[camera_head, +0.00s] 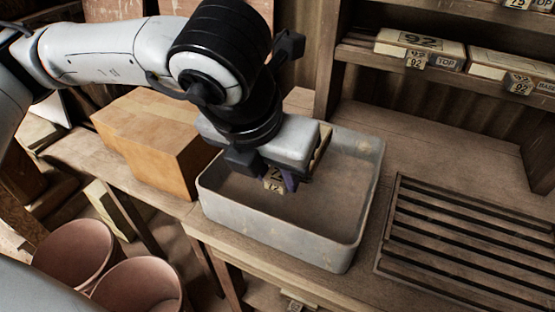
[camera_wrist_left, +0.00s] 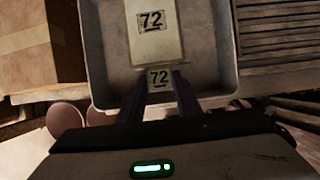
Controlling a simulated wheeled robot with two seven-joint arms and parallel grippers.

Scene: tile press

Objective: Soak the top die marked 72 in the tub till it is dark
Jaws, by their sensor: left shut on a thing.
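My left gripper (camera_head: 280,180) is over the grey tub (camera_head: 250,222). Its two fingers, seen in the left wrist view (camera_wrist_left: 159,84), are shut on the tab of the die marked 72 (camera_wrist_left: 165,48). The die is a pale cream block with a 72 label on its face and another 72 on the tab. In the head view only its tab (camera_head: 274,181) shows clearly; the gripper hides most of the block. The die is within the tub's outline in both views; I cannot tell whether it touches the bottom. My right gripper is not in view.
A slatted wooden rack (camera_head: 465,245) lies right of the tub. A cardboard box (camera_head: 150,140) stands close on its left. Shelves at the back right hold other blocks, including a top die marked 92 (camera_head: 420,45). Two terracotta pots (camera_head: 75,250) stand below left.

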